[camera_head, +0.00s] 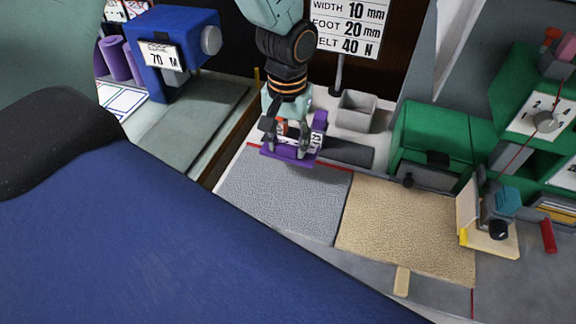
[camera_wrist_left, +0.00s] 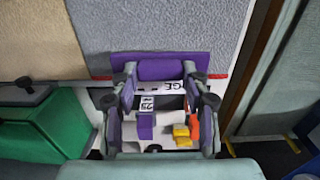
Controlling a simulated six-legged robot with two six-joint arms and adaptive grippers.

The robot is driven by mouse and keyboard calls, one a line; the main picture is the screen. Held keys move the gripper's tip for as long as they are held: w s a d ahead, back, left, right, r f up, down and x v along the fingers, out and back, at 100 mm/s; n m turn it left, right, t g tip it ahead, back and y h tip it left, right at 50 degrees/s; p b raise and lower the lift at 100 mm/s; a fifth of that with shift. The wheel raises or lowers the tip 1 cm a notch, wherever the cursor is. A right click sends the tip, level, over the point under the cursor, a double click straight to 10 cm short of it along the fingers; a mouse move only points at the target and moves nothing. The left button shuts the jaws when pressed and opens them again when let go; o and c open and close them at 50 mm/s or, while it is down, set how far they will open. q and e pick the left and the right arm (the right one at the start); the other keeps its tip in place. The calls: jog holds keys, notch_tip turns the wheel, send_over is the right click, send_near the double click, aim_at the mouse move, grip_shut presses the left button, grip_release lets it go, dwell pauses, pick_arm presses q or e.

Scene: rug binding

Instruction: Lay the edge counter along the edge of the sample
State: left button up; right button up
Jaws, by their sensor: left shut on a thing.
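The purple edge counter (camera_head: 285,156) is held at the far edge of the grey rug sample (camera_head: 282,196). My left gripper (camera_head: 291,143) comes down from above and is shut on it. In the left wrist view the counter's purple plate (camera_wrist_left: 160,66) overlaps the sample's edge (camera_wrist_left: 150,25), and my left gripper (camera_wrist_left: 160,85) has a finger at each side. A white label with dark print shows between the fingers. I cannot tell whether the plate touches the sample. A red line runs along that edge at both sides of the counter. My right gripper is not in view.
A tan rug piece (camera_head: 408,232) adjoins the grey one on the right. Behind stand a grey open box (camera_head: 362,112) and a green cabinet (camera_head: 430,135). A blue machine (camera_head: 180,45) stands at the far left. A small clamp-like device (camera_head: 490,225) sits at the tan piece's right edge.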

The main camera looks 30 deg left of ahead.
aim_at(289, 144)
pick_arm(q)
jog(key=shift+w+d+f, duration=0.1)
jog(key=shift+d+f, duration=0.1)
jog(key=shift+f, duration=0.45)
jog(key=shift+w+d+f, duration=0.1)
jog(key=shift+d+f, duration=0.05)
jog(key=shift+f, duration=0.45)
jog(key=shift+a+f+b, duration=0.3)
jog(key=shift+f, duration=0.35)
notch_tip(289, 144, down, 2)
jog(key=shift+s+a+f+b, duration=0.1)
jog(key=shift+s+f+b, duration=0.1)
jog(key=shift+b, duration=0.1)
jog(key=shift+f, duration=0.25)
jog(key=shift+w+d, duration=0.2)
jog(key=shift+d, duration=0.1)
jog(key=shift+a+f, duration=0.2)
jog(key=o, duration=1)
jog(key=shift+s+r, duration=0.1)
jog(key=shift+s, duration=0.05)
jog(key=shift+o, duration=0.9)
jog(key=shift+d, duration=0.1)
